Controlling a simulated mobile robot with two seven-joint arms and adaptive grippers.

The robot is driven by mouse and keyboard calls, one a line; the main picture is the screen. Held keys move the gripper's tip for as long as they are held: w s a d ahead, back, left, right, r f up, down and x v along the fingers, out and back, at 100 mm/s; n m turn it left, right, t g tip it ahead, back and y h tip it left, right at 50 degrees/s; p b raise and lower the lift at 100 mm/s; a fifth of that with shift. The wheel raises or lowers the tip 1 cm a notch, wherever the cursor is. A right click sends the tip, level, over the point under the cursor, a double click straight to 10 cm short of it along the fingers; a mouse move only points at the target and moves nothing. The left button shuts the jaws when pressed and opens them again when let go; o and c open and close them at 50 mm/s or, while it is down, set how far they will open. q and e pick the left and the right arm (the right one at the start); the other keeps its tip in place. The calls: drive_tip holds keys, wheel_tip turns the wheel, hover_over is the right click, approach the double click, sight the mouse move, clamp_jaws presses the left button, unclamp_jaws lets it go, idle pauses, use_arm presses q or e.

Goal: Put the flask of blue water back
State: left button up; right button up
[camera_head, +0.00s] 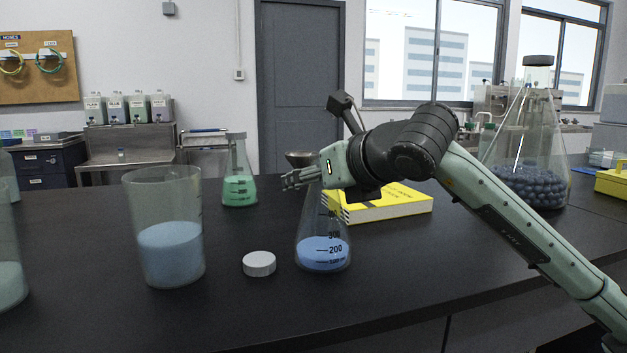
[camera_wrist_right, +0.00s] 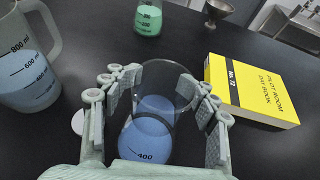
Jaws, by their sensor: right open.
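A clear conical flask of blue water (camera_head: 323,251) stands upright on the black bench, in the middle of the head view. In the right wrist view the flask (camera_wrist_right: 148,137) shows between the two fingers. My right gripper (camera_head: 300,178) is at the flask's upper part, coming from the right and hiding its neck in the head view. In the right wrist view my right gripper (camera_wrist_right: 158,95) is open, with one finger on each side of the flask. I cannot tell whether a finger touches the glass. My left gripper is not in view.
A beaker of blue liquid (camera_head: 170,252) and a white cap (camera_head: 259,264) stand left of the flask. A green flask (camera_head: 239,188) and a metal funnel (camera_wrist_right: 218,10) are behind. A yellow book (camera_head: 390,206) lies behind right; a large flask of dark balls (camera_head: 527,180) stands farther right.

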drive_tip(key=shift+s+d+r, duration=0.15)
drive_tip(key=shift+s, duration=0.15)
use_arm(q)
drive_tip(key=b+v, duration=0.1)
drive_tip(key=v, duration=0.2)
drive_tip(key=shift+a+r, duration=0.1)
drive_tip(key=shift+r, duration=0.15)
use_arm(e)
drive_tip(key=v, duration=1.1)
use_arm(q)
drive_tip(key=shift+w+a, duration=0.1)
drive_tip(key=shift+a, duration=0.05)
use_arm(e)
drive_tip(key=shift+s+d+r, duration=0.1)
drive_tip(key=shift+r, duration=0.05)
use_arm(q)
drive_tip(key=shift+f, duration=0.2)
